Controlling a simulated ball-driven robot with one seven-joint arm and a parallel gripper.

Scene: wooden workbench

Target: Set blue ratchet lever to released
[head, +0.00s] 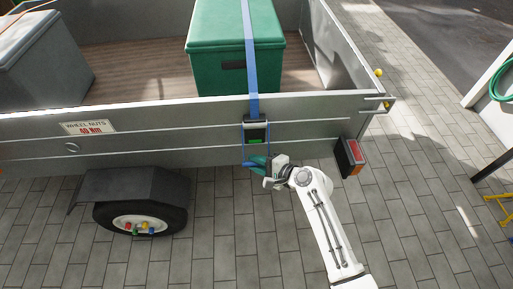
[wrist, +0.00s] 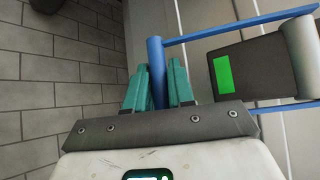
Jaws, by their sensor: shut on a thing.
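The blue ratchet lever (head: 243,143) is a thin blue frame on the outside of the trailer's side wall, hanging down below the dark ratchet body (head: 255,124). The ratchet body carries a green patch (head: 255,140), which also shows in the wrist view (wrist: 223,75). My gripper (head: 258,162) is at the lever's lower end. In the wrist view, its teal fingers (wrist: 158,72) are shut around the lever's blue crossbar (wrist: 155,52), one finger on each side. A lever side arm (wrist: 240,27) runs right from the crossbar towards the ratchet body. Part of the crossbar is hidden between the fingers.
A blue strap (head: 250,50) runs from the ratchet over a green box (head: 215,70) in the trailer. A red tail light (head: 353,151) is right of the ratchet, and a wheel (head: 140,218) is lower left. The paving (head: 235,240) below is clear.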

